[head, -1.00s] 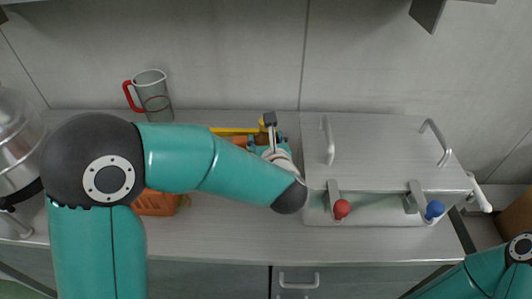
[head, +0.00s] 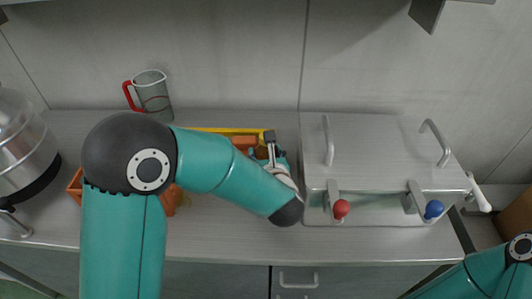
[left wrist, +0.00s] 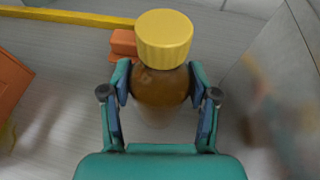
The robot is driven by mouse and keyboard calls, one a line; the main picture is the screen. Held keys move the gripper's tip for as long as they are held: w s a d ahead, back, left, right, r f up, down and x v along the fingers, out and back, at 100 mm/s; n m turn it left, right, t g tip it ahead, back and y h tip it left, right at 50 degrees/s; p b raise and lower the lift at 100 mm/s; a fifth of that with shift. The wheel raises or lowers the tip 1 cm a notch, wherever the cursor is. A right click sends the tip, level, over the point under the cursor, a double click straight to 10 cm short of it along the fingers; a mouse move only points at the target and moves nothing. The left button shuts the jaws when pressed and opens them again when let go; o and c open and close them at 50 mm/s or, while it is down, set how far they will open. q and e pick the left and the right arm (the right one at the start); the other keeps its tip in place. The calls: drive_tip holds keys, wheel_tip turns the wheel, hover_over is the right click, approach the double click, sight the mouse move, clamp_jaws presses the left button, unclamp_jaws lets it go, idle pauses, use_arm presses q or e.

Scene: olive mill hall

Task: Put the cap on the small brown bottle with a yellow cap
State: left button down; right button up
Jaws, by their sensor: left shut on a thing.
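The small brown bottle (left wrist: 160,85) shows in the left wrist view between the fingers of my left gripper (left wrist: 160,92), which is shut on it. The yellow cap (left wrist: 164,38) shows at the bottle's top end; I cannot tell how tightly it sits. In the head view my left gripper (head: 269,152) is over the back of the counter, just left of the metal box, and is partly hidden by my own wrist. My right gripper is out of view; only part of that arm shows at the lower right.
A metal box (head: 385,150) with handles and red and blue knobs stands close on the right. A yellow strip (head: 225,130) and orange blocks (left wrist: 124,42) lie behind the gripper. An orange crate (head: 75,187), a jug (head: 153,95) and a steel vessel (head: 22,140) are left.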

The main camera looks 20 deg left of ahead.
use_arm(q)
drive_tip(key=shift+f, duration=0.1)
drive_tip(key=shift+c, duration=1.4)
unclamp_jaws()
drive_tip(key=b+v, duration=0.2)
drive_tip(key=v, duration=1)
drive_tip(key=shift+s, duration=0.1)
